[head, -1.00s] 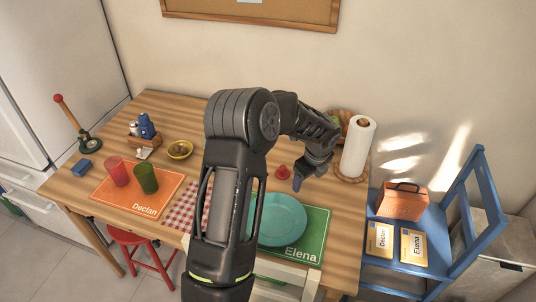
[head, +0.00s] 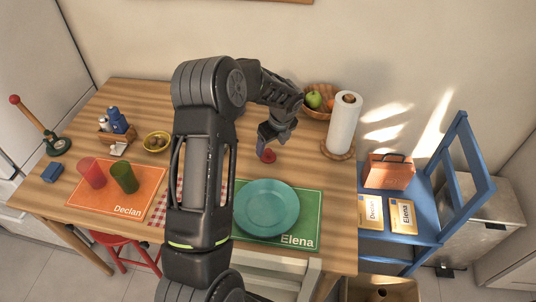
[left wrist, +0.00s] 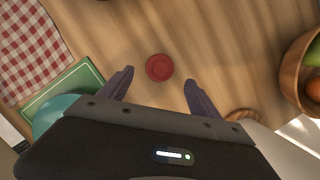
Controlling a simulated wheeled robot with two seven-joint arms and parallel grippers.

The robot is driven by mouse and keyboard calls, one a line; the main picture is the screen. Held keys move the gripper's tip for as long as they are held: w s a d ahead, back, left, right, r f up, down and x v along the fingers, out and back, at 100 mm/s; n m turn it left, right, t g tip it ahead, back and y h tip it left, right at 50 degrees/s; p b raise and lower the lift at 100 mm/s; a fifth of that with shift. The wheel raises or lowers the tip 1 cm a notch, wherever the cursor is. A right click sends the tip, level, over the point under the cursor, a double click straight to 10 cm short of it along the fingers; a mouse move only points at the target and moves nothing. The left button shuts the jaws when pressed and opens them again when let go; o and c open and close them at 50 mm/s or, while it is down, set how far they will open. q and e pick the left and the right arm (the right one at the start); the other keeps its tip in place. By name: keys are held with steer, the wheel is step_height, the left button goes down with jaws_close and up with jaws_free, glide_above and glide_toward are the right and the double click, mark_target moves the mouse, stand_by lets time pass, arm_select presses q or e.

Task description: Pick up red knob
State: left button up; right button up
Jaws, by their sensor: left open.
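The red knob (head: 268,156) sits on the wooden table, just behind the teal plate in the head view. In the left wrist view the red knob (left wrist: 159,67) shows from above as a round red disc, a little beyond the gap between the fingertips. My left gripper (head: 265,143) hangs over the table close to the knob. In the left wrist view my left gripper (left wrist: 157,80) is open and empty, with one finger on each side of the knob's line. The head view does not show clearly how high the fingers are above it. My right gripper is in neither view.
A teal plate (head: 266,208) lies on the green Elena mat (head: 309,228). A fruit bowl (head: 318,114) and a paper towel roll (head: 344,122) stand right of the gripper. Two cups, red (head: 92,172) and green (head: 124,177), stand at left. Bare wood surrounds the knob.

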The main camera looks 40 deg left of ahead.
mark_target(269, 151)
arm_select(q)
steer(key=shift+a+f+p, duration=0.2)
steer(key=shift+f+p, duration=0.15)
steer(key=shift+f, duration=0.2)
steer(key=p+x, duration=0.1)
steer(key=x, duration=0.3)
steer(key=shift+w, duration=0.1)
steer(key=c, duration=1.4)
